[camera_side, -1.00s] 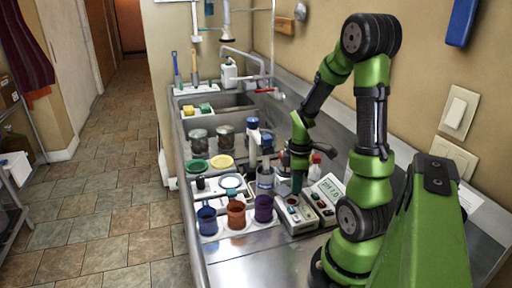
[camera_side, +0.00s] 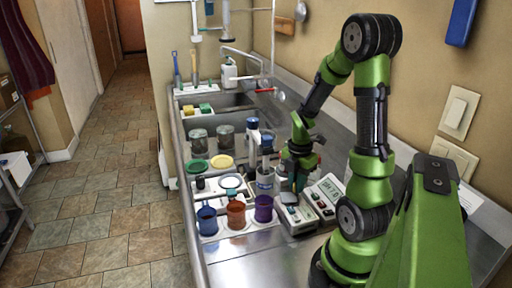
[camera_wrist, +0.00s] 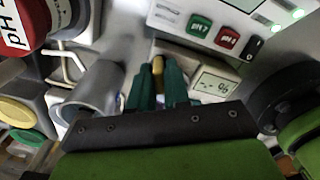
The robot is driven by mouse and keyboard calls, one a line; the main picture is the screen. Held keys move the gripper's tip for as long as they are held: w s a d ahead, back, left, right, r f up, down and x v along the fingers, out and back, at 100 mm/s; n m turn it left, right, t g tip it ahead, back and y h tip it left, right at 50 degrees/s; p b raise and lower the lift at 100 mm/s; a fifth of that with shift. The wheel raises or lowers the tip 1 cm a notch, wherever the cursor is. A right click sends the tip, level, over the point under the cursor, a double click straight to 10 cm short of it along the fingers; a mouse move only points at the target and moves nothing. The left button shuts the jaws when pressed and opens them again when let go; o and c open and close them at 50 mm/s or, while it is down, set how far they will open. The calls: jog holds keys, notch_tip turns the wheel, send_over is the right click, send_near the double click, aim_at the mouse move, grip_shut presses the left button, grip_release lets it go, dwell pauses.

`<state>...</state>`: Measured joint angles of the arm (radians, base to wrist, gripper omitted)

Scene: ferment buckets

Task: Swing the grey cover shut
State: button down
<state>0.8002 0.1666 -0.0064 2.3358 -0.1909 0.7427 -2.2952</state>
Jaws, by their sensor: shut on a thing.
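The small white meter (camera_side: 297,217) stands on the counter at the middle right in the side view. A grey-green cover (camera_side: 289,198) appears to lie over its top near the back, but it is too small to tell if it is fully down. My gripper (camera_side: 296,182) is just behind the meter, pointing down. In the wrist view, the teal fingertips of my gripper (camera_wrist: 158,78) are closed around a small tan piece (camera_wrist: 158,65). The meter's small display (camera_wrist: 215,86) is right of the fingers. The fingers and wrist hide much of the meter's top.
A larger meter (camera_side: 329,189) with a lit display stands close on the right. Blue, orange and purple cups (camera_side: 236,214) stand on a white tray. The counter's front is clear.

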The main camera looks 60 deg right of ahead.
jog(key=shift+n, duration=1.5)
jog(key=c, duration=1.2)
grip_release()
jog(key=shift+r, duration=0.1)
notch_tip(320, 180, up, 17)
jog(key=shift+f, duration=0.1)
